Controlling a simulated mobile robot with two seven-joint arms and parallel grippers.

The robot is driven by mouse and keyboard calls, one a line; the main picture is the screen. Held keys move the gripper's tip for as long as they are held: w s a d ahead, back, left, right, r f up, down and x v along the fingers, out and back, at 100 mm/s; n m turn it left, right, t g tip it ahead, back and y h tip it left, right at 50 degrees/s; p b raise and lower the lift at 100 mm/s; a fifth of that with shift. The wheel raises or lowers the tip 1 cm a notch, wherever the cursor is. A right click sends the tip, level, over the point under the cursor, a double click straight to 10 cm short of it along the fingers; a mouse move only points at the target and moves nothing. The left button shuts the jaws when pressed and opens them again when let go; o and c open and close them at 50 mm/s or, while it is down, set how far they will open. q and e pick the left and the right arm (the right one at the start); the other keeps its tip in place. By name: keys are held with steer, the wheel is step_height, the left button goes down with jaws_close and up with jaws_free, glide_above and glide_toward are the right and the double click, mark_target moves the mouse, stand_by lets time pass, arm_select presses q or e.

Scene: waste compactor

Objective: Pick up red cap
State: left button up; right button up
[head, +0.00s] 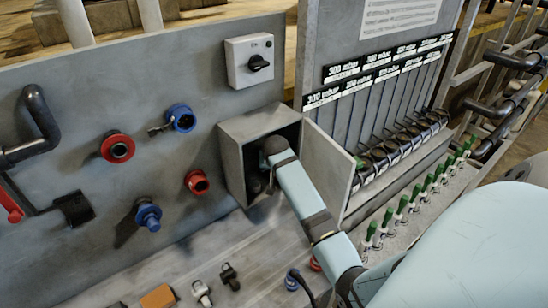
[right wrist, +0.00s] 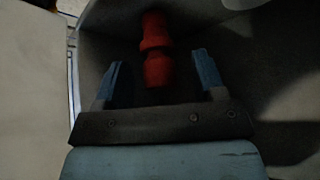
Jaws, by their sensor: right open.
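My right arm reaches into the open grey box on the panel (head: 232,165) in the head view, and its fingers are hidden there. In the right wrist view my right gripper (right wrist: 159,72) is open, with its two blue fingers apart. A red cap-like piece (right wrist: 157,66) stands inside the box, with its near end between the fingertips. Gaps show on both sides of it, and neither finger appears to touch it. The red piece is not visible in the head view. My left gripper is not in view.
The box's door (head: 331,172) stands open at the right. Red (head: 117,147) and blue (head: 181,118) fittings project from the panel at left. Green-topped valves (head: 402,205) line the right side. Small fittings (head: 230,276) and an orange block (head: 158,297) lie on the bench below.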

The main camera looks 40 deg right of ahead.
steer(key=shift+w+d+f, duration=0.15)
steer(key=shift+w+d, duration=0.2)
steer(key=shift+w+d+f, duration=0.1)
steer(key=shift+f, duration=0.2)
steer(key=c, duration=1)
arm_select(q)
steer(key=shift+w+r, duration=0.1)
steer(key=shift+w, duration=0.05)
